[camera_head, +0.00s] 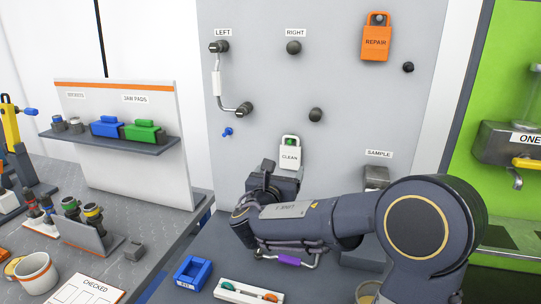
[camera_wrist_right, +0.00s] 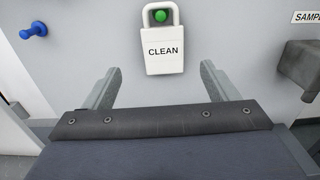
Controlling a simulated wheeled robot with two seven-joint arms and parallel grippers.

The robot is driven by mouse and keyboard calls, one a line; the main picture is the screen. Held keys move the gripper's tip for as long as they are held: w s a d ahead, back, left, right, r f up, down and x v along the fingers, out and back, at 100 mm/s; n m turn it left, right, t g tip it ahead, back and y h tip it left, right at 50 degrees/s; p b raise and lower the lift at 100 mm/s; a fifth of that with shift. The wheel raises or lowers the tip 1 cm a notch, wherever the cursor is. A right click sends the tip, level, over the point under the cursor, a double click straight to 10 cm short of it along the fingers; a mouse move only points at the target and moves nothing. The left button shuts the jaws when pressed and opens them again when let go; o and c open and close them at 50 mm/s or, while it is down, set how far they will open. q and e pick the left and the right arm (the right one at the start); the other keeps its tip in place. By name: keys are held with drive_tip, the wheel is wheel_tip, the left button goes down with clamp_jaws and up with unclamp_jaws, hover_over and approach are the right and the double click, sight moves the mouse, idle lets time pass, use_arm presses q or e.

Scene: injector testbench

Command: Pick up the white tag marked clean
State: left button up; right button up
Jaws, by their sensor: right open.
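The white tag marked CLEAN (camera_head: 290,156) hangs on the grey panel, on a green peg near its top. In the right wrist view the tag (camera_wrist_right: 165,52) is upright, just beyond and above my fingertips. My right gripper (camera_wrist_right: 160,82) is open, one finger to the left and one to the right of the tag's lower edge, with nothing between them. In the head view my right gripper (camera_head: 275,172) is just below the tag, its fingers mostly hidden by my own wrist. My left gripper is not in view.
An orange REPAIR tag (camera_head: 376,40) hangs higher on the panel. A blue peg (camera_wrist_right: 34,31) is left of the tag and a grey SAMPLE holder (camera_wrist_right: 302,62) is right of it. Below my arm, a blue bin (camera_head: 193,272) and a white tray (camera_head: 248,291) are on the bench.

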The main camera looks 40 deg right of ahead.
sight(290, 154)
drive_tip(key=p+x, duration=0.1)
drive_tip(key=x, duration=0.2)
drive_tip(key=p+x, duration=0.1)
drive_tip(key=x, duration=0.2)
drive_tip(key=shift+d+r, duration=0.25)
drive_tip(key=shift+d, duration=0.15)
drive_tip(key=shift+w+d+f, duration=0.1)
drive_tip(key=shift+w+d, duration=0.15)
drive_tip(key=c, duration=1.1)
drive_tip(key=shift+o, duration=0.2)
drive_tip(key=shift+r+b, duration=0.3)
drive_tip(key=shift+b, duration=0.05)
drive_tip(key=b+v, duration=0.2)
drive_tip(key=v, duration=1.6)
drive_tip(key=shift+r, duration=0.3)
